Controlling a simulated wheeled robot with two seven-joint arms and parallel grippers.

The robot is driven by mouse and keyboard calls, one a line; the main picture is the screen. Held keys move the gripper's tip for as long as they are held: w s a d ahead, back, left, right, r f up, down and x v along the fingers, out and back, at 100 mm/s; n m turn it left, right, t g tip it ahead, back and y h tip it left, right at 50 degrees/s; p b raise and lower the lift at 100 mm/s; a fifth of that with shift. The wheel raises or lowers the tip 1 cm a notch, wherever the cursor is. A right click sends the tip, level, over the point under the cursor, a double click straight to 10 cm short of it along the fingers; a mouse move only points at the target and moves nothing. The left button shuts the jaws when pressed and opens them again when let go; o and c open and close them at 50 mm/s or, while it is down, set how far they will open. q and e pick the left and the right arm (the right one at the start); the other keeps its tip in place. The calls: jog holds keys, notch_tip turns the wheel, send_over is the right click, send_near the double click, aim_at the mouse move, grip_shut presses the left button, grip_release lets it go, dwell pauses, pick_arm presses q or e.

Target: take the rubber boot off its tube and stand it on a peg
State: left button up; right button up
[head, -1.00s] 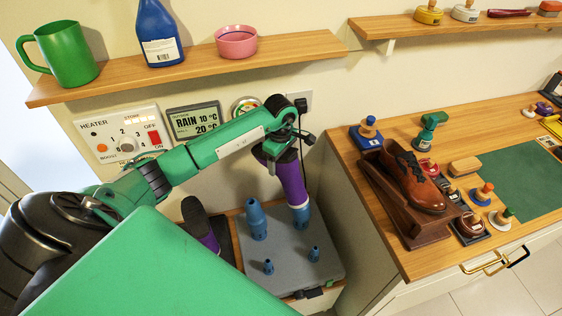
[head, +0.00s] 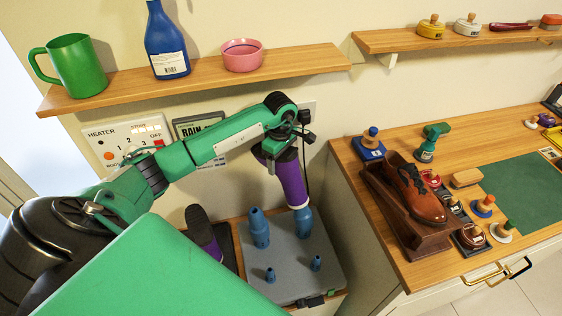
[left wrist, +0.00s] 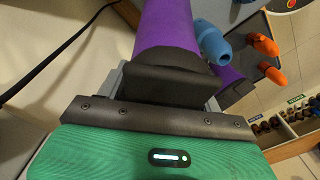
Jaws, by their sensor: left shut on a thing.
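In the left wrist view, the purple shaft (left wrist: 166,28) and a dark part fill the space ahead of the jaws. A second blue tube (head: 258,228) stands bare to the left. Two short blue pegs (head: 270,275) (head: 315,263) stand in front. My right gripper is out of view.
Another purple boot (head: 204,238) with a dark sole is left of the grey board (head: 292,284). A wooden counter (head: 405,272) with a brown shoe (head: 418,195) stands to the right. A shelf (head: 200,82) hangs above my arm. A heater panel (head: 125,140) is behind it.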

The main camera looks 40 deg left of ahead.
pick_arm(q)
jog(key=shift+w+a+r+p, duration=0.1)
jog(key=shift+a+r+p, duration=0.15)
jog(key=shift+r, duration=0.55)
jog(key=shift+s+a+r+p, duration=0.1)
jog(key=shift+a+r+p, duration=0.2)
jog(key=shift+r, duration=0.45)
jog(key=shift+w+a+r+p, duration=0.1)
jog(key=shift+a+r+p, duration=0.15)
jog(key=shift+r, duration=0.55)
